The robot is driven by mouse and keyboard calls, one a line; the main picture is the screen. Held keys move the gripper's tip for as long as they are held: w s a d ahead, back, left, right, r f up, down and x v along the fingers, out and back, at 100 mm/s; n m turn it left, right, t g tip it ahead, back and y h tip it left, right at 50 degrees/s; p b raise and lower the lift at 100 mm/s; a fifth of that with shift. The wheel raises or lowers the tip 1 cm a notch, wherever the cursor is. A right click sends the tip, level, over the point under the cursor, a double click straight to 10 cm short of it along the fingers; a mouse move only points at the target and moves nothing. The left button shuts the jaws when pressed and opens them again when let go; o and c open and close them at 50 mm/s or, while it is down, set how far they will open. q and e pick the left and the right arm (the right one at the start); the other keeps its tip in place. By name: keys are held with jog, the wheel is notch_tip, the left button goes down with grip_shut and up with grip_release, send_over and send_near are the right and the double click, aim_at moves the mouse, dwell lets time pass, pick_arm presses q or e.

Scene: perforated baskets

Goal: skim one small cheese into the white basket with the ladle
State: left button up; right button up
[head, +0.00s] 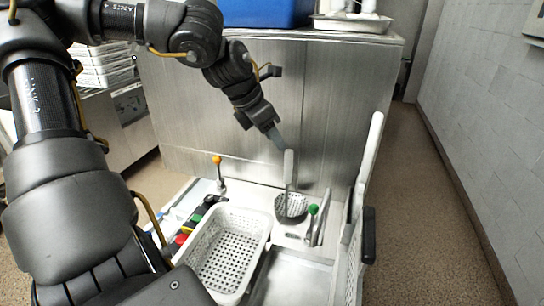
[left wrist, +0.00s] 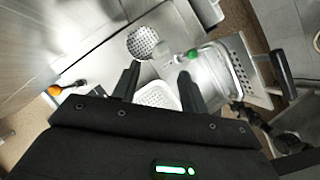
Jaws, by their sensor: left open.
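The white basket (head: 207,283), perforated and rectangular, stands at the lower middle of the head view; part of it shows between my fingers in the left wrist view (left wrist: 158,96). The ladle (head: 291,206) has a grey perforated bowl and a pale handle standing upright; its bowl also shows in the left wrist view (left wrist: 142,43). My left gripper (head: 277,138) is open and empty, above the bowl and close to the handle's top. I cannot tell whether it touches the handle. I cannot make out any small cheese. My right gripper is not in view.
A green knob (head: 312,209) stands beside the bowl and an orange knob (head: 217,160) behind the basket. A metal basin (head: 300,280) lies right of the basket. A tall perforated panel with a black handle (head: 369,235) stands at the right. A steel cabinet (head: 340,110) closes off the back.

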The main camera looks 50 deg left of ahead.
pick_arm(q)
jog(key=b, duration=0.4)
send_over(288, 180)
jog(key=s+a, duration=0.1)
notch_tip(288, 180, down, 6)
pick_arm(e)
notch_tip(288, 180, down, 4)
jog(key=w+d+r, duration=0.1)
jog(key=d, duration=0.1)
pick_arm(q)
jog(key=b+x, duration=0.3)
jog(key=shift+w+a+f, duration=0.15)
jog(key=shift+f, duration=0.2)
jog(key=shift+w+f, duration=0.1)
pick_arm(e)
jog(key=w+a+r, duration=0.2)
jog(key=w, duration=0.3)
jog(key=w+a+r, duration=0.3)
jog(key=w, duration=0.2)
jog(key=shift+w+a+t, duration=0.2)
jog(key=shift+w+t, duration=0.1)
pick_arm(q)
grip_shut()
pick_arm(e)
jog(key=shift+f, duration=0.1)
pick_arm(q)
jog(key=shift+r, duration=0.2)
